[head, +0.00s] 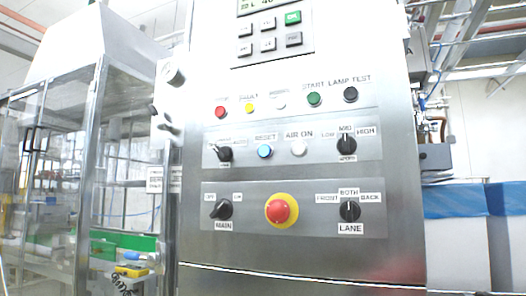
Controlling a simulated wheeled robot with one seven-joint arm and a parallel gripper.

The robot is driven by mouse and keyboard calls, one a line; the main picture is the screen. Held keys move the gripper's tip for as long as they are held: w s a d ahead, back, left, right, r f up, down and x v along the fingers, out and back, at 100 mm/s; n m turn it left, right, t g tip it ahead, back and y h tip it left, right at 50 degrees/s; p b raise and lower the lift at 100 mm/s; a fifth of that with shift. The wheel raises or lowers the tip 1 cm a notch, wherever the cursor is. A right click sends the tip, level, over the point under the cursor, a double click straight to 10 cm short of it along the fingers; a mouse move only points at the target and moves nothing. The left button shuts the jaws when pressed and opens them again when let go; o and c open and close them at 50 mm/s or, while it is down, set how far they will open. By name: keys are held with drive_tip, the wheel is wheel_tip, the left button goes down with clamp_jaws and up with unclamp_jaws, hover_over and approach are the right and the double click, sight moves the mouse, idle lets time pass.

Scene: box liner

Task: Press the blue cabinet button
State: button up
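The blue button (265,152) is a small round button in the middle row of the steel cabinet panel (300,170), under a label that reads RESET. A white button (298,148) marked AIR ON sits just to its right, and a black rotary switch (224,153) to its left. The large red emergency button (281,210) on a yellow ring is below it. Nothing covers the blue button. My gripper does not show in the head view.
The top row holds red (221,112), yellow, white, green and black buttons. A keypad (272,35) is above. A glass-walled machine enclosure (75,150) stands at left, and blue-and-white boxes (460,200) at right. The space before the panel looks clear.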

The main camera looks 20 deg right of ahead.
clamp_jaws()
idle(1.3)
